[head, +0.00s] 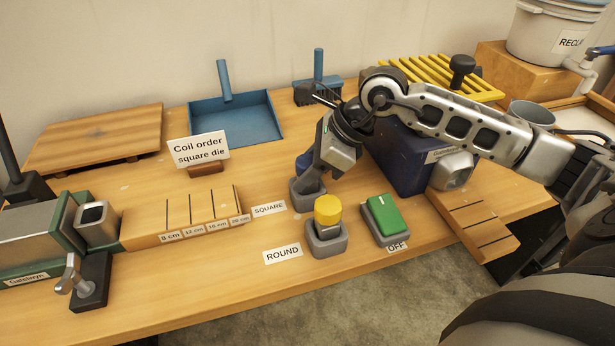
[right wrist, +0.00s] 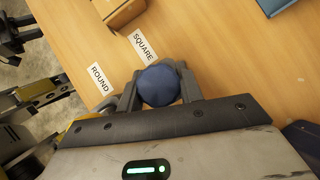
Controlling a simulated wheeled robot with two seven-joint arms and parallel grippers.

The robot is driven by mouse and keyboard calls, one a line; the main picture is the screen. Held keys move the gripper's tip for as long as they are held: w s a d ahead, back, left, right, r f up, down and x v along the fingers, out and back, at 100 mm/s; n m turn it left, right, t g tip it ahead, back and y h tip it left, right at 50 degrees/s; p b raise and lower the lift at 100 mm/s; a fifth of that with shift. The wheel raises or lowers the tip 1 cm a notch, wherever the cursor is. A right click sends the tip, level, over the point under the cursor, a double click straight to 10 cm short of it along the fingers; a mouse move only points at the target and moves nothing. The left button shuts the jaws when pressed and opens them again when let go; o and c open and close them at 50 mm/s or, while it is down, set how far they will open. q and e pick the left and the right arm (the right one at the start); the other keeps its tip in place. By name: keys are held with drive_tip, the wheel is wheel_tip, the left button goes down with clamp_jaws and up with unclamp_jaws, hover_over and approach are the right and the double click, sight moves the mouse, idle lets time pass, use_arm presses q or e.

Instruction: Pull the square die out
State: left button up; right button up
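The square die is the blue piece by the SQUARE label; its blue knob (head: 303,163) shows partly in the head view, in a grey holder (head: 301,197). In the right wrist view the round blue top (right wrist: 159,85) lies between the two fingers of my right gripper (right wrist: 160,93). The fingers flank it closely on both sides; whether they press on it I cannot tell. In the head view my right gripper (head: 312,182) reaches down over the die and hides part of it. The die's lower part is hidden.
A yellow die (head: 327,212) sits in its holder by the ROUND label (head: 283,254), close in front. A green switch (head: 382,217) marked OFF is to its right. A dark blue machine (head: 400,165) stands beside my arm. The sign (head: 198,150) reads "Coil order square die".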

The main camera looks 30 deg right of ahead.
clamp_jaws()
drive_tip(key=shift+r, duration=0.1)
drive_tip(key=shift+r+p, duration=0.3)
drive_tip(key=shift+r, duration=0.3)
drive_tip(key=shift+r+p, duration=2.95)
drive_tip(key=shift+r, duration=1.85)
